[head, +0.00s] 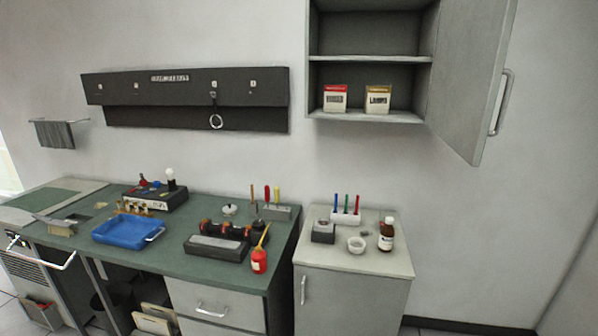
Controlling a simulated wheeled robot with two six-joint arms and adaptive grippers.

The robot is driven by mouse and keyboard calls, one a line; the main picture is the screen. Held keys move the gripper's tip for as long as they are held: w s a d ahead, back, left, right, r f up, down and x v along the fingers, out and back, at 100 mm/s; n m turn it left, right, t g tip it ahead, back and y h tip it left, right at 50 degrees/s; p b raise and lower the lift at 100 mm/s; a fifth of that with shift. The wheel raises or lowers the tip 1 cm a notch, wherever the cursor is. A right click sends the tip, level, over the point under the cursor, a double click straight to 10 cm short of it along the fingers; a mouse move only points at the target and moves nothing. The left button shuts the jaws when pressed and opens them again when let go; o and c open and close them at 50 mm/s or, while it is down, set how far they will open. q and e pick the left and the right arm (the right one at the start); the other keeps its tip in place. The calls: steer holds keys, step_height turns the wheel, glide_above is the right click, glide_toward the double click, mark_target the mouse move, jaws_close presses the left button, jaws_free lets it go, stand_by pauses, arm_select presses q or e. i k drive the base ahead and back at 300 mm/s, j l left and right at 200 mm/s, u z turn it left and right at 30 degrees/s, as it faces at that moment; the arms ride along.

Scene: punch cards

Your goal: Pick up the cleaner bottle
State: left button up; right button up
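A brown bottle (386,234) with a white cap and a pale label stands upright at the right side of the light cabinet top (318,252). It looks like the cleaner bottle, but its label is too small to read. A small white bowl (356,245) is close to its left. A red bottle (259,261) with a long yellow nozzle stands at the right front of the green bench (165,258). Neither of my grippers shows in the head view.
A white rack of coloured tools (345,218) and a grey block (323,232) are left of the brown bottle. An open wall cabinet (368,60) hangs above, its door (470,75) swung out to the right. A blue tray (128,232) and tools crowd the bench.

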mark_target(386, 237)
steer(key=i+l, duration=0.1)
steer(key=l, duration=0.45)
steer(key=i+l, duration=0.1)
steer(key=l, duration=0.45)
steer(key=i+l, duration=0.15)
steer(key=l, duration=0.4)
steer(key=i+l, duration=0.1)
steer(key=l, duration=0.45)
